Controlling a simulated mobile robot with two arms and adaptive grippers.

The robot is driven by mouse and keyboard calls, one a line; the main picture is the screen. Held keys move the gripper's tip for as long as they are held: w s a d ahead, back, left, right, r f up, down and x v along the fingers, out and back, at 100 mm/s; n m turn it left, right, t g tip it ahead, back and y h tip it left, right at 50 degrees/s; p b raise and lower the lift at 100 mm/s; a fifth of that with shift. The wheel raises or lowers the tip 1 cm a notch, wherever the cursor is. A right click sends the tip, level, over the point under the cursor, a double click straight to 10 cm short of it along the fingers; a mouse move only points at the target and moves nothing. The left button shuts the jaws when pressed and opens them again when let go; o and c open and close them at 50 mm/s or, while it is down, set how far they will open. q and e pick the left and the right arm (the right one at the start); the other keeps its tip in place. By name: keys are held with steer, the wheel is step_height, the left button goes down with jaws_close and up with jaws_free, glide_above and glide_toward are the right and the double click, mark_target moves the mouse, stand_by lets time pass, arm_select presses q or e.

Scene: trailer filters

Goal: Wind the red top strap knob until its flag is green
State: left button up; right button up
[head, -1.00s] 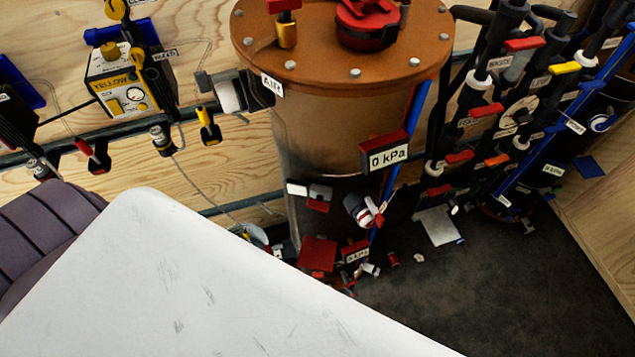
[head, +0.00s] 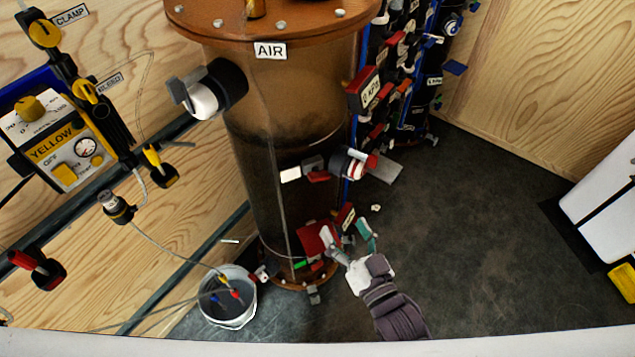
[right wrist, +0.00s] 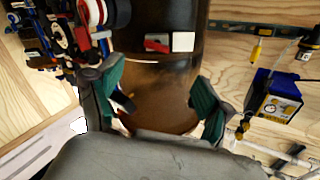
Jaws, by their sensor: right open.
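My right gripper (head: 349,241) has teal fingers and is open and empty beside the lower right of the brown tank (head: 285,120). In the right wrist view its fingers (right wrist: 165,95) stand apart, with the tank's lower body between and beyond them. Higher on the tank is a dark band with a white plate (head: 290,175) and a red piece (head: 319,177). A white-and-black round knob with a red part (head: 349,163) sticks out at the tank's right side, above the gripper and apart from it. I cannot tell which part is the top strap's flag. My left gripper is not in view.
A red panel (head: 313,239) and small parts sit at the tank's foot, close to the gripper. A white bucket (head: 229,300) with cables stands to the left. A yellow control box (head: 55,142) hangs on the wall. Dark floor (head: 470,230) is clear at right.

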glide_toward(320, 180)
steer(key=w, duration=0.2)
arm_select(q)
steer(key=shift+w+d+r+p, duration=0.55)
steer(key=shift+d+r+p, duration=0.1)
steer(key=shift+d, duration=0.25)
arm_select(e)
steer(key=x, duration=0.8)
steer(key=shift+a+f, duration=0.3)
steer(key=shift+a, duration=0.1)
steer(key=c, duration=1.2)
steer(key=shift+o, duration=0.2)
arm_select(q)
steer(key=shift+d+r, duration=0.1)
